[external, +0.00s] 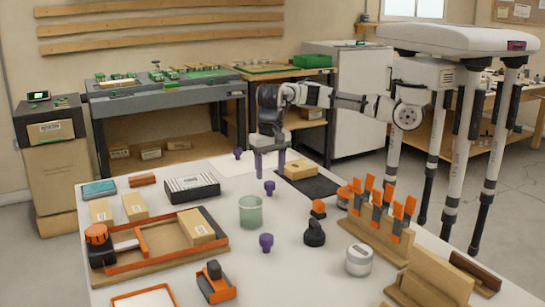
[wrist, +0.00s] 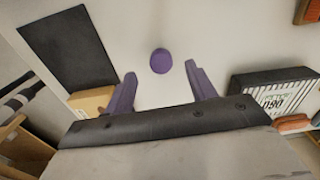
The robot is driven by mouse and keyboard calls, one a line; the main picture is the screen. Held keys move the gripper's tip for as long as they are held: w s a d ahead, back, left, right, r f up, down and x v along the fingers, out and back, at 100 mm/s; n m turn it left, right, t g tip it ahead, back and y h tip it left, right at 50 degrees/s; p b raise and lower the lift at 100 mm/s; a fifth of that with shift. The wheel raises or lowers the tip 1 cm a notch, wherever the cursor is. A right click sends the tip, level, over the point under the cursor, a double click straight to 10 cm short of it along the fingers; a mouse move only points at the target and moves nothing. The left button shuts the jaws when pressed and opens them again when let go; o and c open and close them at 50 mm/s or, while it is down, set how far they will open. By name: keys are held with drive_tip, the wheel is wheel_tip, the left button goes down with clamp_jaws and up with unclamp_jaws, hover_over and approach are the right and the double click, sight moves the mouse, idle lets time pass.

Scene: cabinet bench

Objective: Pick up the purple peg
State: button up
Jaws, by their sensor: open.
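Three purple pegs stand apart on the white table in the external view: a back one (external: 238,153), a middle one (external: 270,188) and a front one (external: 266,242). My gripper (external: 269,172) points down, open and empty, with purple fingers, just behind the middle peg. In the wrist view one purple peg (wrist: 160,61) shows from above, a little beyond and between the open fingertips (wrist: 159,75). It appears to be the middle peg. The fingers do not touch it.
A wooden block (external: 300,170) on a black mat (external: 322,185) lies right of my gripper. A striped black box (external: 192,187) lies left. A green cup (external: 252,211) stands in front of the middle peg. Orange-topped pieces in a wooden rack (external: 372,236) stand at the right.

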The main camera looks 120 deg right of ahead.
sight(270, 182)
drive_tip(key=shift+f+p, duration=0.55)
drive_tip(key=shift+f, duration=2.05)
drive_tip(key=c, duration=1.1)
drive_tip(key=shift+o, duration=0.2)
drive_tip(key=shift+r, duration=0.15)
